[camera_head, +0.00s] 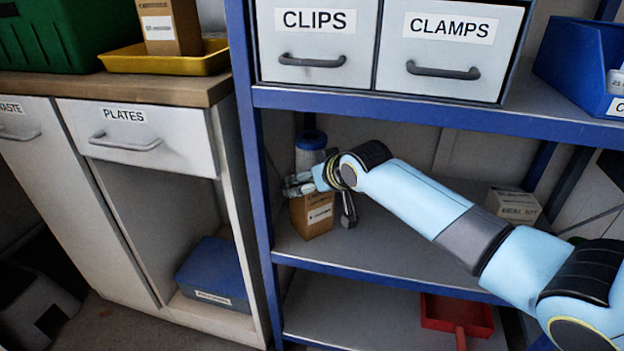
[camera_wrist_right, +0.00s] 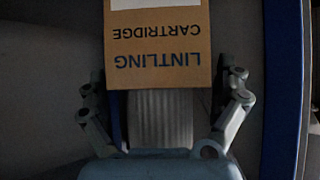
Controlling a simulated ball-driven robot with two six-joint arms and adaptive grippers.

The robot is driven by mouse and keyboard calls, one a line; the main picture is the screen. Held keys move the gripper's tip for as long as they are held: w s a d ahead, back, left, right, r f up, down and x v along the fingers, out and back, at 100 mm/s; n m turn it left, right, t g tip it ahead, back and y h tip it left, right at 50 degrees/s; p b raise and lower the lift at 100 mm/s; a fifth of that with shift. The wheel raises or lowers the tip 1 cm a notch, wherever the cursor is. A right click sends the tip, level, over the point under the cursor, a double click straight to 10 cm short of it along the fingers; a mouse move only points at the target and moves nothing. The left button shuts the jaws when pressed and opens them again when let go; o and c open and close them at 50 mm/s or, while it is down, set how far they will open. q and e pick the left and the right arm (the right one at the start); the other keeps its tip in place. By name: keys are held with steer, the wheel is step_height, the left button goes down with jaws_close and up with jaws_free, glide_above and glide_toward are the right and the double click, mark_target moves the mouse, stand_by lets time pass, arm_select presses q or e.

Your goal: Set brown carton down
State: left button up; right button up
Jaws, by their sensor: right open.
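A brown carton (camera_head: 311,217) with a white label stands upright on the middle shelf (camera_head: 390,245) of the blue rack, near its left post. In the right wrist view the brown carton (camera_wrist_right: 158,45) shows upside down, with lettering reading LINTLING CARTRIDGE. My right gripper (camera_head: 325,196) is at the carton, and its wrist hides part of the carton's top. In the wrist view the right gripper (camera_wrist_right: 162,88) has its fingers apart, one on each side of the carton, with gaps showing. My left gripper is in neither view.
A ribbed white cylinder with a blue cap (camera_head: 311,141) stands behind the carton. A small pale box (camera_head: 513,204) is at the shelf's right. CLIPS and CLAMPS drawers (camera_head: 390,45) sit above. Another carton (camera_head: 170,25) stands on a yellow tray (camera_head: 205,63). The shelf's front middle is clear.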

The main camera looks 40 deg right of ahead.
steer(key=shift+r, duration=0.1)
steer(key=shift+s+a+r+p, duration=1.6)
steer(key=shift+s+r+p, duration=0.75)
steer(key=shift+s, duration=2.95)
steer(key=s+f+n+g, duration=0.1)
steer(key=s+f, duration=0.4)
steer(key=f, duration=0.4)
steer(key=s+f+g, duration=0.1)
steer(key=s+f, duration=0.5)
steer(key=f, duration=0.3)
steer(key=s+f+g, duration=0.2)
steer(key=s+f, duration=0.4)
steer(key=s, duration=0.6)
steer(key=s+a+f+g, duration=0.1)
steer(key=s+f+g, duration=0.2)
steer(key=s+f, duration=0.4)
steer(key=s+a+f+g, duration=0.1)
steer(key=s+f+g, duration=0.2)
steer(key=s, duration=1.4)
step_height(320, 180, down, 3)
steer(key=shift+s+f, duration=0.2)
